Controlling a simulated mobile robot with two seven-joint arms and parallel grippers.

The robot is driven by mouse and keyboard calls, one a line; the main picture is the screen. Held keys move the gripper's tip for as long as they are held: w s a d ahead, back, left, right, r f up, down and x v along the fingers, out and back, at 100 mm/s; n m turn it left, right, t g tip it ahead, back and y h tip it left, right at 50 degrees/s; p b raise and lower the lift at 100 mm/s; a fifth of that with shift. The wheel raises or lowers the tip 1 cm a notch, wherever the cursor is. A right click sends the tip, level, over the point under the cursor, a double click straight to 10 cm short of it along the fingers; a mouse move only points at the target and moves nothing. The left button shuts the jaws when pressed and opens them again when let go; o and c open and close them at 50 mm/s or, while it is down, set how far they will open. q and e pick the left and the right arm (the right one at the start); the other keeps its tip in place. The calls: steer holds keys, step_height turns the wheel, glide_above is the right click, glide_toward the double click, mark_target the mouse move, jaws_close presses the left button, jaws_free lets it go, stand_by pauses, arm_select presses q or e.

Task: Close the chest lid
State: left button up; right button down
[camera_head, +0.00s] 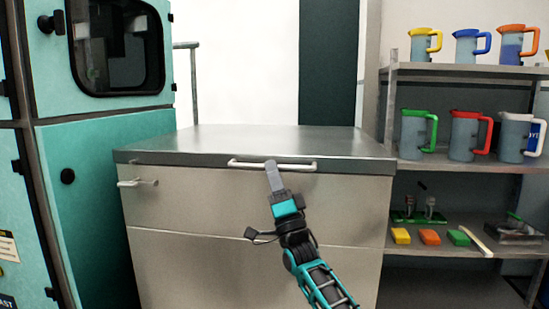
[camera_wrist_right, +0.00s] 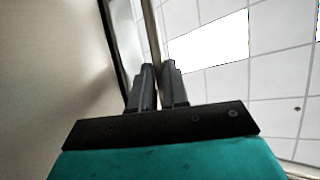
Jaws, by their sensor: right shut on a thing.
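The chest (camera_head: 255,245) is a large beige box in the middle of the head view. Its grey metal lid (camera_head: 260,140) lies flat across the top, with no gap that I can make out at the front. A white bar handle (camera_head: 245,163) runs along the lid's front edge. My right gripper (camera_head: 271,165) reaches up from the lower right and is shut on the handle near its middle. My left gripper is not in view.
A teal cabinet (camera_head: 105,160) with a dark window stands close at the left. A smaller handle (camera_head: 137,182) sits on the chest's front left. At the right, a metal shelf (camera_head: 455,165) holds several colored-handled pitchers, with colored blocks lower down.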

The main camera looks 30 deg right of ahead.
steer(key=shift+w+d+f+h, duration=0.2)
steer(key=shift+f+h, duration=0.1)
steer(key=shift+f, duration=0.35)
steer(key=c, duration=1.1)
jaws_free()
steer(key=shift+w+f, duration=0.1)
steer(key=shift+f, duration=0.1)
arm_select(q)
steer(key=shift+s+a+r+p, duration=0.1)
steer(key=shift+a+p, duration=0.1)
steer(key=shift+p, duration=0.5)
arm_select(e)
steer(key=v, duration=1.2)
steer(key=shift+s, duration=0.5)
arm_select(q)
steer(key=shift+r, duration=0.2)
